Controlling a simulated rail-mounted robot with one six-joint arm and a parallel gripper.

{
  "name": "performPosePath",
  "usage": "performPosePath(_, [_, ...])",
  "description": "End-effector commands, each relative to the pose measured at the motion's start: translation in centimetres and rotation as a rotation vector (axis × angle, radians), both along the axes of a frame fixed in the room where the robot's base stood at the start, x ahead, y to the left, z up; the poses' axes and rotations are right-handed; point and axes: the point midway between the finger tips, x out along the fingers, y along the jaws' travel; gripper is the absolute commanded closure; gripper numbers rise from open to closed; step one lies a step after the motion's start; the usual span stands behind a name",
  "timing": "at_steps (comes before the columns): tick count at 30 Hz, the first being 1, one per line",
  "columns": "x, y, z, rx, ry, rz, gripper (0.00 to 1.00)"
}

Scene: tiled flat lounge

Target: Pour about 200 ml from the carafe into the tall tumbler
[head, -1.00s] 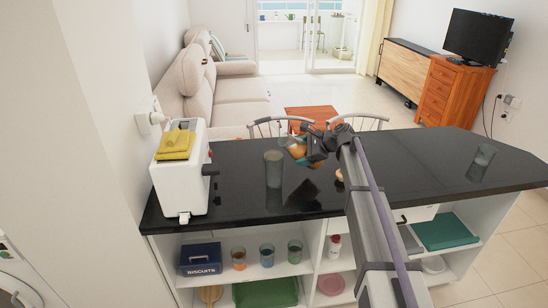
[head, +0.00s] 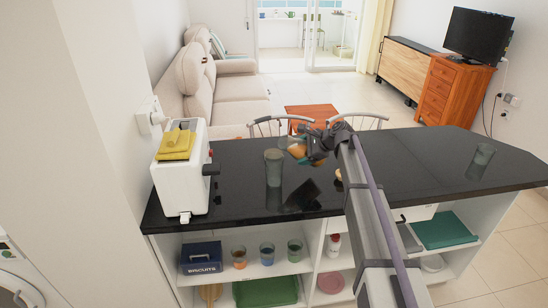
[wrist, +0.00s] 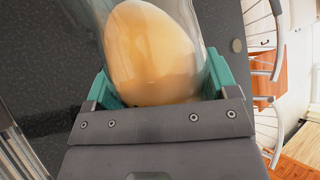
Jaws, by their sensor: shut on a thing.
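The carafe (head: 297,150) is a clear glass vessel with orange-tan liquid in it. My gripper (head: 312,150) is shut on it and holds it above the black counter, tilted with its upper end towards the left. In the wrist view, the carafe (wrist: 155,50) sits between the teal finger pads of my gripper (wrist: 160,90), with the liquid gathered in a rounded mass. The tall tumbler (head: 274,170) is a grey-tinted glass standing upright on the counter, just left of the carafe. I cannot tell whether it holds any liquid, or see a stream.
The black counter (head: 240,195) has a white toaster (head: 181,175) with a yellow cloth at its left end. Another grey glass (head: 480,160) stands far right. A small tan item (head: 339,175) lies near my arm. Chairs (head: 265,125) stand behind the counter.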

Motion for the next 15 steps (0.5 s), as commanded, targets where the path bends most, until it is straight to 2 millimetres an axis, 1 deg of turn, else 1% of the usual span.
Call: performPosePath(15, [0.06,-0.13,0.70,-0.050,-0.026,0.000,0.71])
